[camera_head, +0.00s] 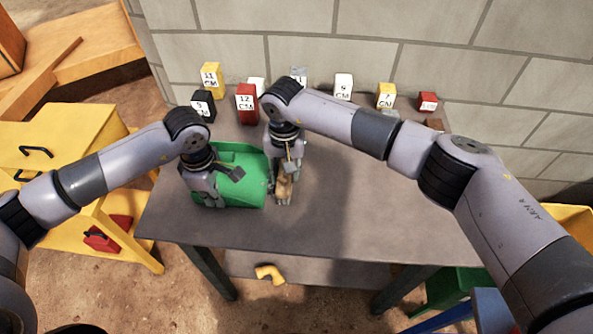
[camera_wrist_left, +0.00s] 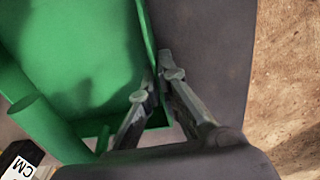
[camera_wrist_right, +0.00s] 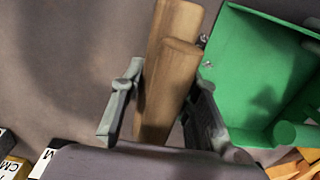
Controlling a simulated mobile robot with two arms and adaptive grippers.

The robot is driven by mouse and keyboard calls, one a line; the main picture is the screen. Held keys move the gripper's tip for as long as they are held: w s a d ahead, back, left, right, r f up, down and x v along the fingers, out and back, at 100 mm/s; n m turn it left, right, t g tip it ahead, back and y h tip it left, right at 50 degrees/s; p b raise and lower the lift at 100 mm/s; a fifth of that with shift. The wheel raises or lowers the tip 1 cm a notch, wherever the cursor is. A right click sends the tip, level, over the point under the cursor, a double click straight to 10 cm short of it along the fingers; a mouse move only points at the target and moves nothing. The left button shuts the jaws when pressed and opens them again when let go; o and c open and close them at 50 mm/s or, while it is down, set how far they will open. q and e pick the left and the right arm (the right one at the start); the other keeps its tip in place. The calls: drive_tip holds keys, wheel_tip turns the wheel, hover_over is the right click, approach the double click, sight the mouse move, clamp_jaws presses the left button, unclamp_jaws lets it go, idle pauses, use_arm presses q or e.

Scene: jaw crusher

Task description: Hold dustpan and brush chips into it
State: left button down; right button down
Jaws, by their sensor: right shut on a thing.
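The green dustpan (camera_head: 243,172) lies on the grey table, open side toward the front. It also shows in the left wrist view (camera_wrist_left: 80,50) and the right wrist view (camera_wrist_right: 260,70). My left gripper (camera_head: 214,202) is at its left side, with the fingers (camera_wrist_left: 156,86) on either side of its side wall; whether they press on it is unclear. My right gripper (camera_head: 283,198) is shut on the tan wooden brush (camera_wrist_right: 165,85), just right of the pan. The brush is partly hidden in the head view (camera_head: 284,188). I cannot make out any chips.
Several labelled blocks, including a red one (camera_head: 247,104) and a white one (camera_head: 343,87), stand along the table's back by the wall. The right half of the table (camera_head: 370,200) is clear. A yellow cabinet (camera_head: 60,150) stands at the left. A yellow elbow-shaped piece (camera_head: 270,274) lies below the table's front edge.

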drive_tip(key=shift+a+f, duration=0.1)
drive_tip(key=shift+a, duration=0.4)
drive_tip(key=shift+a, duration=0.1)
drive_tip(key=shift+a, duration=1.4)
use_arm(q)
drive_tip(key=shift+d, duration=0.35)
use_arm(e)
drive_tip(key=shift+s+a+r, duration=0.15)
drive_tip(key=shift+a, duration=0.45)
drive_tip(key=shift+s+a+r, duration=0.1)
drive_tip(key=shift+a, duration=1)
